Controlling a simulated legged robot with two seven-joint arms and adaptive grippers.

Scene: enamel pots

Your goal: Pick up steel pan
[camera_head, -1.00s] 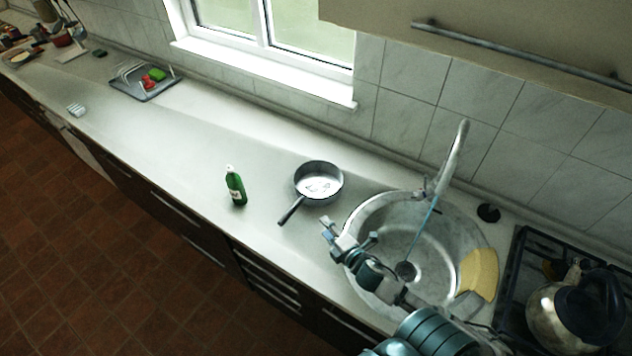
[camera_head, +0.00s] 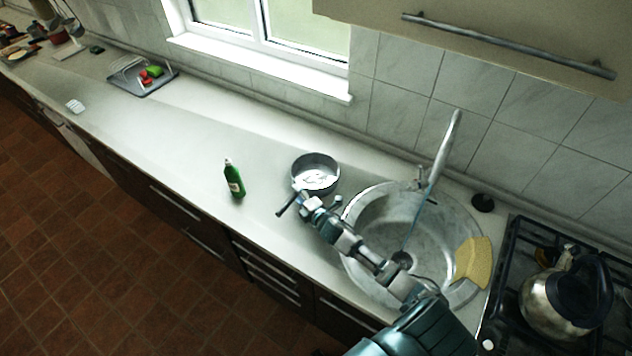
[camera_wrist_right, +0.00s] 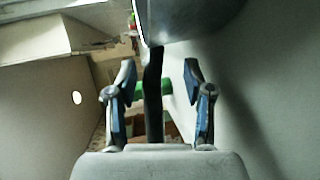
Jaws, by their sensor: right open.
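The steel pan (camera_head: 316,160) sits on the counter just left of the sink, its dark handle (camera_head: 287,205) pointing to the front left. My right gripper (camera_head: 318,198) is open at the handle side of the pan and hides part of the handle. In the right wrist view the pan (camera_wrist_right: 190,18) is at the top, and its dark handle (camera_wrist_right: 153,100) runs between the two spread fingers of my right gripper (camera_wrist_right: 160,70). I cannot tell whether either finger touches it. My left gripper is not in view.
A green bottle (camera_head: 234,180) stands left of the pan. The round sink (camera_head: 365,215) with its tall faucet (camera_head: 445,145) lies to the right, with a yellow cloth (camera_head: 473,262) on its rim. A kettle (camera_head: 550,305) stands on the stove.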

